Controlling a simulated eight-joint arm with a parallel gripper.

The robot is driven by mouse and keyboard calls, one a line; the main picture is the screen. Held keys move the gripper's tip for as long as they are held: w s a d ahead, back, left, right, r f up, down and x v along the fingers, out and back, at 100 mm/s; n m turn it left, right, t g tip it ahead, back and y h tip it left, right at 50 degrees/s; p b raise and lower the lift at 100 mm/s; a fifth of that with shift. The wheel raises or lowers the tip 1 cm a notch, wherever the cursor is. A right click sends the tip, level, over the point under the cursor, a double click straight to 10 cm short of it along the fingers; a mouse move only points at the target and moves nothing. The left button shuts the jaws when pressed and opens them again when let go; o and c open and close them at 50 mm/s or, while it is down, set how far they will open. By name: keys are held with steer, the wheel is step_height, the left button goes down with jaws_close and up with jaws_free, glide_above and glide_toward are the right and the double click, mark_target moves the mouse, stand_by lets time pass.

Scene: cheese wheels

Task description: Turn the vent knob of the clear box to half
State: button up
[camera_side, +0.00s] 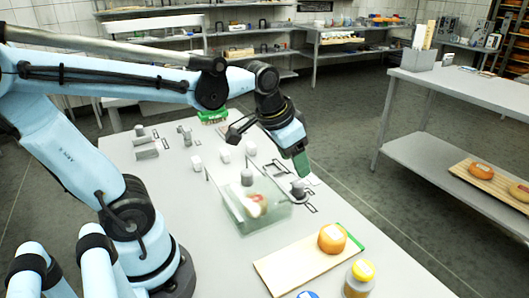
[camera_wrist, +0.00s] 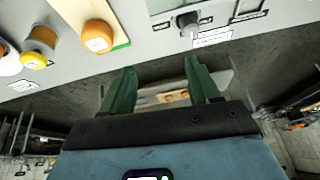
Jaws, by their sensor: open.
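The clear box (camera_side: 262,212) stands on the grey table, with a reddish-and-pale item inside it. A grey knob (camera_side: 298,188) sits at the box's right side, among dark-outlined labels. The same knob (camera_wrist: 187,22) shows at the top of the wrist view, with a pointed end towards the bottom of the picture and label plates around it. My gripper (camera_side: 301,162) is just above the knob in the side view, its green fingers pointing down. In the wrist view my gripper (camera_wrist: 160,68) is open and empty, and the knob lies beyond its fingertips, nearer the right finger.
An orange cheese wheel (camera_side: 332,238) sits on a pale board (camera_side: 290,265) with a green edge, in front of the box. A yellow-lidded jar (camera_side: 359,279) stands nearby. Small grey and white blocks (camera_side: 146,147) lie behind the box. Another bench (camera_side: 470,95) is at the right.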

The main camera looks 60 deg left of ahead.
mark_target(299, 182)
steer(key=w+a+f+m+g, duration=0.1)
steer(key=w+a+f+g, duration=0.1)
steer(key=w+a+g, duration=0.4)
steer(key=shift+t, duration=0.7)
steer(key=f, duration=0.8)
steer(key=w+f, duration=0.1)
steer(key=f, duration=0.3)
steer(key=shift+w+a+f, duration=0.1)
steer(key=shift+a+f, duration=0.15)
steer(key=c, duration=1)
